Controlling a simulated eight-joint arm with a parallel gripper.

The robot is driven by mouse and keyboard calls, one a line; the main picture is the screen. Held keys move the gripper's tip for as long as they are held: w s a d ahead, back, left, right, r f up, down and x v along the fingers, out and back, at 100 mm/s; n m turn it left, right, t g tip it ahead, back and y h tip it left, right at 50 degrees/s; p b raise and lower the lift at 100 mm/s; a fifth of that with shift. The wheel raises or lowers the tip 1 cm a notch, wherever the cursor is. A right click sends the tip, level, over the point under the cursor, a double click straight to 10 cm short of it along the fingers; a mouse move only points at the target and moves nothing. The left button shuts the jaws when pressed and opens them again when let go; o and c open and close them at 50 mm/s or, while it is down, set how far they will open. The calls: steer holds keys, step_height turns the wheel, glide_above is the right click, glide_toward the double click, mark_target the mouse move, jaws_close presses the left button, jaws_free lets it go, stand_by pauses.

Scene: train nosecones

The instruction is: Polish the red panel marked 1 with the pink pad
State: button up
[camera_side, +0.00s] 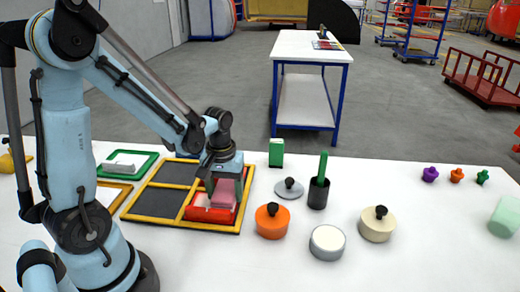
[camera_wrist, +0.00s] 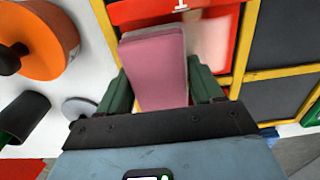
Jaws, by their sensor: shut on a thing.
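The pink pad (camera_side: 224,193) is held between the fingers of my gripper (camera_side: 222,181). In the wrist view the pad (camera_wrist: 154,68) sits between the two dark green fingers of my gripper (camera_wrist: 161,88). The red panel (camera_side: 205,213) lies in the front right compartment of a yellow-framed tray (camera_side: 241,215), under and around the pad. In the wrist view the red panel (camera_wrist: 160,10) bears a white mark at the top edge, partly cut off. A pale smeared patch (camera_wrist: 212,42) shows on the panel beside the pad. I cannot tell whether pad and panel touch.
Dark panels fill other tray compartments. Right of the tray stand an orange lidded pot (camera_side: 271,222), a grey lid (camera_side: 289,189), a dark cup (camera_side: 318,195) with a green stick, a white round tin (camera_side: 327,243) and a cream pot (camera_side: 377,225). The table's right middle is mostly clear.

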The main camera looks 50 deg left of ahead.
steer(key=shift+w+d+f, duration=0.2)
steer(key=shift+w+d, duration=0.1)
steer(key=shift+w, duration=0.1)
steer(key=shift+w+d+r, duration=0.15)
steer(key=shift+w+d, duration=0.1)
steer(key=shift+d, duration=0.05)
steer(key=shift+w+d+r, duration=0.15)
steer(key=shift+d+r, duration=0.05)
steer(key=shift+r, duration=0.3)
steer(key=shift+w+d+r, duration=0.15)
steer(key=shift+r, duration=3.3)
steer(key=shift+f, duration=0.15)
